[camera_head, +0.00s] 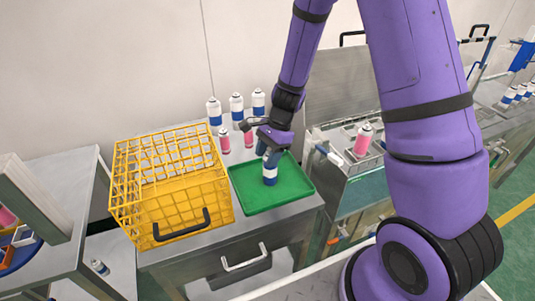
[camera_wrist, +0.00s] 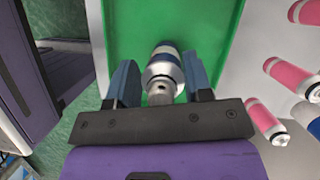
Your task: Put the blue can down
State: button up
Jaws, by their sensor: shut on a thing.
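The blue can (camera_head: 270,176) has a blue and white body and a silver top. It is upright at the green tray (camera_head: 245,204), over its middle; I cannot tell whether its base touches the tray. My gripper (camera_head: 268,153) is shut on the can's upper part. In the wrist view, the can (camera_wrist: 163,72) sits between the two fingers of my gripper (camera_wrist: 163,85), with the green tray (camera_wrist: 215,25) beyond it. The fingers hide the can's sides in the head view.
A yellow wire crate (camera_head: 185,205) stands left of the tray. Several blue-white cans (camera_head: 237,106) and pink cans (camera_head: 224,140) stand behind it. In the wrist view, pink cans (camera_wrist: 290,77) are at the right. The tray's front part is clear.

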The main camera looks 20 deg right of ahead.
jog(key=o, duration=1.2)
jog(key=shift+f, duration=0.1)
jog(key=shift+o, duration=0.2)
jog(key=v, duration=1.2)
jog(key=s+r+n+t+h, duration=0.1)
jog(key=s+r+n+t, duration=0.2)
jog(key=s+r+n, duration=0.75)
jog(key=s+d+r+n+t+h, duration=0.3)
jog(key=s+r+n, duration=0.1)
jog(key=s+r, duration=0.7)
jog(key=shift+s, duration=1.5)
jog(key=shift+r+n, duration=0.15)
jog(key=shift+n, duration=0.1)
